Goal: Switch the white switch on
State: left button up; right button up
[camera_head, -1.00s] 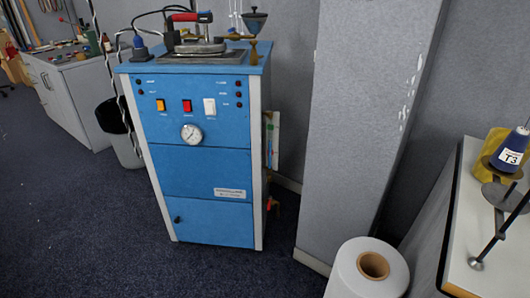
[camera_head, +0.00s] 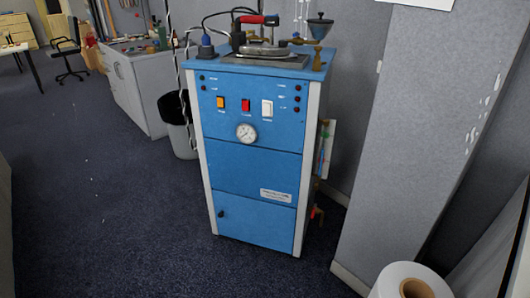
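The white switch (camera_head: 267,108) is on the upper front panel of a blue cabinet (camera_head: 250,170). It is to the right of a red switch (camera_head: 245,105) and an orange switch (camera_head: 220,103). A round gauge (camera_head: 246,133) is below the switches. The white switch is unobstructed, but too small to tell which way its rocker is tilted. Neither of my grippers shows in the head view.
An iron (camera_head: 263,48) rests on the cabinet's top. A grey pillar (camera_head: 415,130) and a white roll (camera_head: 408,283) are at the right. The dark carpet (camera_head: 100,220) in front and left is open.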

aim_at(267, 107)
jog(key=k, duration=0.65)
jog(key=u, duration=0.65)
jog(key=i, duration=1.35)
jog(key=z, duration=0.5)
